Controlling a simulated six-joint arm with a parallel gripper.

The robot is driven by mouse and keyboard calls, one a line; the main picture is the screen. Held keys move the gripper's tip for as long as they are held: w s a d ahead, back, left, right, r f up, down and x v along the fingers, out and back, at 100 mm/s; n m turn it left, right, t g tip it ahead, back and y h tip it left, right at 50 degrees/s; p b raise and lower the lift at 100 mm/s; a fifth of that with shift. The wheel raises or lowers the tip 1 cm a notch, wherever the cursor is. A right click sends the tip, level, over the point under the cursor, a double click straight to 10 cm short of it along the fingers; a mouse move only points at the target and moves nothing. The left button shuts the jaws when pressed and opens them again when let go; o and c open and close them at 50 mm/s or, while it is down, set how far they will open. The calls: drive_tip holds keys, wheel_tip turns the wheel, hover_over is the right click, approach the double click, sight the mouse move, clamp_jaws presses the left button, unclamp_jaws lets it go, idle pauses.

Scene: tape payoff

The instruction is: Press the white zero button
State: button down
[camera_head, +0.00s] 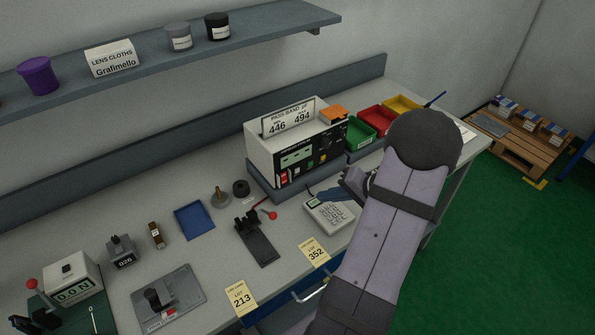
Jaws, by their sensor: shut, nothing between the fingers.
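A small white device (330,213) with a little display and what look like keys sits on the bench, left of my arm. A white-sided unit (260,158) with a dark front panel (311,152) stands behind it, with several small coloured controls on the panel. I cannot pick out a white zero button on either; the details are too small. My gripper (334,192) is shut and empty, over or just behind the back part of the small white device. It hides part of that device, and I cannot tell whether it touches it.
A black lever fixture (257,243) with a red knob stands left of the device. A blue tray (194,221) lies further left. Green (358,132), red (379,118) and yellow bins stand behind my arm. Yellow lot cards (314,251) lie along the front edge.

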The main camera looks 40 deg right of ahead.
sight(297, 170)
drive_tip(key=shift+w, duration=0.15)
drive_tip(key=w+p, duration=0.1)
drive_tip(key=w, duration=0.5)
drive_tip(key=shift+w+f, duration=0.1)
drive_tip(key=shift+w, duration=1.15)
drive_tip(key=shift+w+b, duration=0.1)
drive_tip(key=shift+b, duration=0.2)
idle(1.1)
drive_tip(key=shift+w+b, duration=0.3)
drive_tip(key=shift+w, duration=0.05)
drive_tip(key=shift+w, duration=0.35)
idle(0.7)
drive_tip(key=shift+s+b, duration=0.1)
drive_tip(key=shift+b, duration=0.25)
drive_tip(key=shift+s+b, duration=0.4)
drive_tip(key=shift+s, duration=0.3)
